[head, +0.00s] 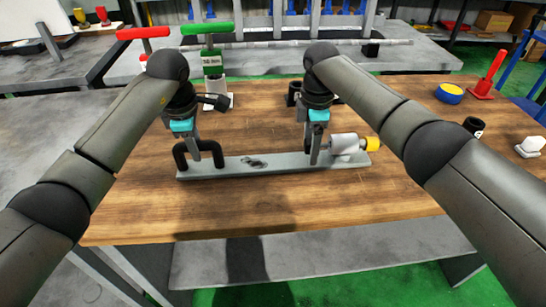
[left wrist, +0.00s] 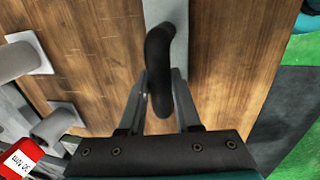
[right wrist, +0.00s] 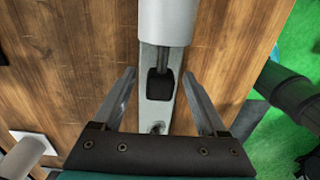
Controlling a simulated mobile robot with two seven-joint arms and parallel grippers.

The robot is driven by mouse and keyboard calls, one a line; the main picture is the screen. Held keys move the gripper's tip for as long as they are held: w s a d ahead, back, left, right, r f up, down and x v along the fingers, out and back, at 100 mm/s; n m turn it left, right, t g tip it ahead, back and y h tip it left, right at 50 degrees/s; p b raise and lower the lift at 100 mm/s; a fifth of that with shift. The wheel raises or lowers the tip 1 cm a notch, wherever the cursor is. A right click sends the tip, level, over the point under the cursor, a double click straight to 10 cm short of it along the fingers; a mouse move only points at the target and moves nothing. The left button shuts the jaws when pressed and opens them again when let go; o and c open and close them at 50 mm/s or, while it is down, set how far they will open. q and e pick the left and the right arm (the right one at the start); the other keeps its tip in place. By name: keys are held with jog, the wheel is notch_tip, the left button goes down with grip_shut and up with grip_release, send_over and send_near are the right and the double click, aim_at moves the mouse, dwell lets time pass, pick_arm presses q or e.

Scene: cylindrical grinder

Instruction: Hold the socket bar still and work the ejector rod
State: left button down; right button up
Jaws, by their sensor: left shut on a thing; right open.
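The socket bar (head: 235,170) is a long grey bar lying on the wooden table, with a black loop handle (head: 180,156) at its left end. My left gripper (head: 196,153) is shut on this handle; the left wrist view shows the handle (left wrist: 158,55) between both fingers. A pale grey cylinder (head: 343,145) with a yellow end (head: 372,144) sits at the bar's right end. In the right wrist view, a thin ejector rod (right wrist: 161,58) comes out of the cylinder and ends in a black knob (right wrist: 160,86). My right gripper (right wrist: 160,92) is open, its fingers either side of the knob, apart from it.
Two T-handled tools, green (head: 208,28) and red (head: 142,33), stand at the back left. At the right are a blue-yellow round item (head: 449,93), a red stand (head: 485,78), a black cup (head: 473,126) and a white piece (head: 529,146). The table front (head: 280,213) is clear.

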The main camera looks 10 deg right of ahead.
pick_arm(q)
jog(key=shift+a, duration=0.1)
pick_arm(e)
jog(key=shift+r, duration=3.8)
pick_arm(q)
jog(key=c, duration=0.5)
grip_release()
jog(key=r, duration=0.4)
jog(key=s+r, duration=0.1)
jog(key=r, duration=0.3)
jog(key=s+r, duration=0.1)
jog(key=r, duration=0.2)
jog(key=shift+s+r, duration=0.15)
jog(key=shift+r, duration=0.25)
